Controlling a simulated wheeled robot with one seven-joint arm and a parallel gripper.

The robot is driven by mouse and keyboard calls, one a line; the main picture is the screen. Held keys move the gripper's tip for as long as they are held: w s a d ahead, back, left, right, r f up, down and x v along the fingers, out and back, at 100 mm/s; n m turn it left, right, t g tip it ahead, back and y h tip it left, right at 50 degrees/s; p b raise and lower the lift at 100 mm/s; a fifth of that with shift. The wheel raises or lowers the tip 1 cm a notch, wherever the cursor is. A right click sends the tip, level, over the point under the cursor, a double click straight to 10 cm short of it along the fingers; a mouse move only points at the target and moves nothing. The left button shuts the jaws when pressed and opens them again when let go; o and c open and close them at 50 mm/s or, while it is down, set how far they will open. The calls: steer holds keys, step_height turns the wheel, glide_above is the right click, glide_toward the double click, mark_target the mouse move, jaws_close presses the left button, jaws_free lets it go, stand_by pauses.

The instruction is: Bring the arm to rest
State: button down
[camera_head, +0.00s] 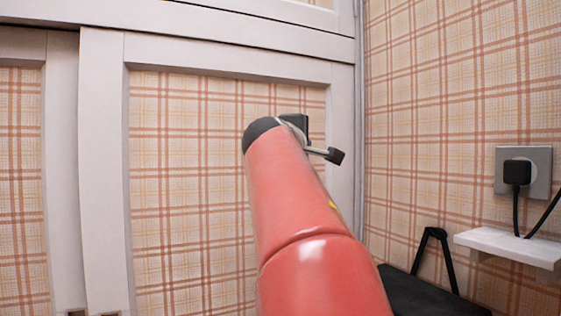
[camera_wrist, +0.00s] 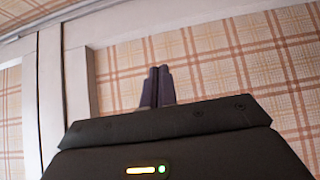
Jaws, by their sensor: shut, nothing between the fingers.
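My red arm reaches up and forward in the head view, in front of a plaid panel with a white frame. In that view the arm's dark end hides most of my gripper. In the wrist view my gripper (camera_wrist: 158,86) shows as two dark fingers side by side, touching, with nothing between them. They point toward the plaid panel (camera_wrist: 205,65), and I cannot tell how far off it is.
White-framed sliding panels (camera_head: 103,170) stand ahead. On the right plaid wall are a socket with a black plug (camera_head: 517,172) and a small white shelf (camera_head: 510,246). A black object with an upright loop (camera_head: 425,292) stands low beside my arm.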

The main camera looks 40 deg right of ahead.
steer(key=a+f+m+y, duration=0.1)
steer(key=a+f+y, duration=0.4)
steer(key=a+f, duration=0.5)
steer(key=a+f+m+y, duration=0.1)
steer(key=a+f+y, duration=0.45)
steer(key=f, duration=0.75)
steer(key=s+a+f+m+g+y, duration=0.1)
steer(key=s+a+f+y, duration=0.1)
steer(key=s+a+f, duration=0.4)
steer(key=s+a+f+m+g+y, duration=0.1)
steer(key=s+a+f, duration=0.5)
steer(key=a+f, duration=0.7)
step_height(320, 180, down, 4)
steer(key=shift+s+r+m+g+y, duration=0.1)
steer(key=shift+s+m+g+y, duration=0.3)
steer(key=shift+m+y, duration=0.6)
steer(key=shift+a, duration=0.1)
